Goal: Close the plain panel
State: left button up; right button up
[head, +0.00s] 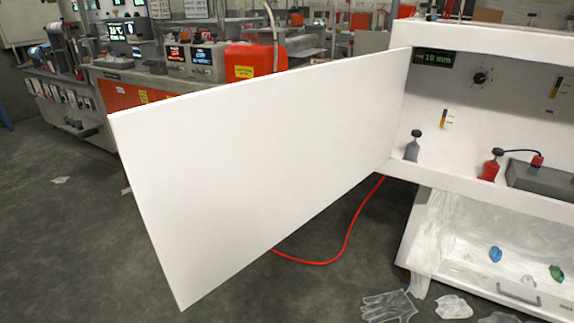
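The plain panel (265,165) is a large white flat door. It stands wide open, swung out to the left from the white cabinet (485,40), and joins it along its right edge. Its free edge is at the left, nearest me, with the lower corner low in the view. The cabinet's inside is exposed at the right. Neither of my grippers shows in the head view.
Inside the cabinet are a grey bottle (412,150), a red bottle (490,168) and a dark grey box (542,180). Below is a drawer (520,295) with plastic film. A red hose (345,245) and a clear glove (388,305) lie on the floor. Floor at the left is mostly clear.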

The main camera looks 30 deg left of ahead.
aim_at(218, 177)
jog(key=k+j+z, duration=0.15)
jog(key=j, duration=0.25)
jog(key=k+j+z, duration=0.15)
jog(key=j, duration=0.3)
jog(key=k+j+z, duration=0.15)
jog(key=j, duration=0.25)
jog(key=k+j+z, duration=0.15)
jog(key=j, duration=0.25)
jog(key=i+j+z, duration=0.15)
jog(key=j, duration=0.35)
jog(key=i+j+z, duration=0.15)
jog(key=j, duration=0.3)
jog(key=i+j+z, duration=0.15)
jog(key=j, duration=0.35)
jog(key=k, duration=0.05)
